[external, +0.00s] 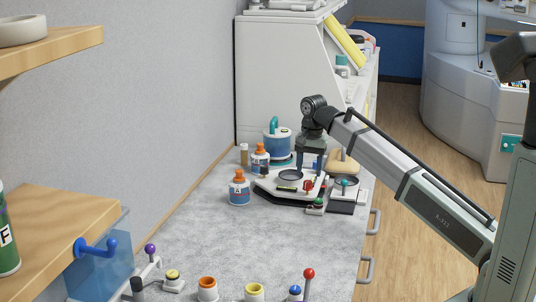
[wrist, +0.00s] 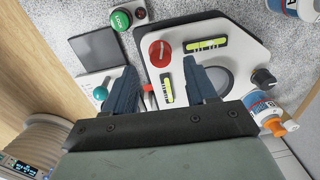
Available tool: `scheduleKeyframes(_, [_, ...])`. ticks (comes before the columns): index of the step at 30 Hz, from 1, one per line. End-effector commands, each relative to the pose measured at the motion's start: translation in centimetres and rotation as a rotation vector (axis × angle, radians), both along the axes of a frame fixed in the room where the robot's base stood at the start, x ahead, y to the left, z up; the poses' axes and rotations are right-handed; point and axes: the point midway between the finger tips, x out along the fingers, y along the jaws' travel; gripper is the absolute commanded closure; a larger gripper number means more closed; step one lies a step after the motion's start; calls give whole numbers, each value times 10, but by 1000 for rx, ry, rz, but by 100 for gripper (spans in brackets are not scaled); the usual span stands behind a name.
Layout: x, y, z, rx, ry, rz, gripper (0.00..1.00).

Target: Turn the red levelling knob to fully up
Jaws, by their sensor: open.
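The red levelling knob (wrist: 160,53) stands on a white instrument plate (wrist: 225,32) in the wrist view, beside a yellow-green bubble vial (wrist: 206,44). A white line marks its top. In the external view the red knob (external: 308,185) is small, near the plate's right side. My gripper (wrist: 159,66) is open, with its two blue fingers apart. The knob appears just beyond and between the fingertips, with nothing held; contact cannot be told. In the external view my gripper (external: 311,170) points down above the plate.
A second vial (wrist: 167,88), a green lock knob (wrist: 121,19), a teal knob (wrist: 100,92) and a black knob (wrist: 264,78) surround it. Orange-capped bottles (external: 239,190) stand left of the plate. The grey bench (external: 210,240) is clear in the middle.

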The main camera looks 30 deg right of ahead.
Motion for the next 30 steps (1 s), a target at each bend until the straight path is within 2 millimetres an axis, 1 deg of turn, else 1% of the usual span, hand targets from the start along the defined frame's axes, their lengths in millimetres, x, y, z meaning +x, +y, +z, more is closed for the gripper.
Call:
scheduleKeyframes(1, [-1, 0, -9, -1, 1, 0, 44])
scheduleKeyframes(3, [0, 0, -18, -1, 1, 0, 44])
scheduleKeyframes(9, [1, 1, -37, 1, -1, 0, 44])
scheduleKeyframes(15, [1, 1, -44, 0, 0, 0, 44])
scheduleKeyframes(23, [2, 1, -45, 1, -1, -1, 44])
scheduleKeyframes(30, [2, 1, -45, 1, -1, -1, 66])
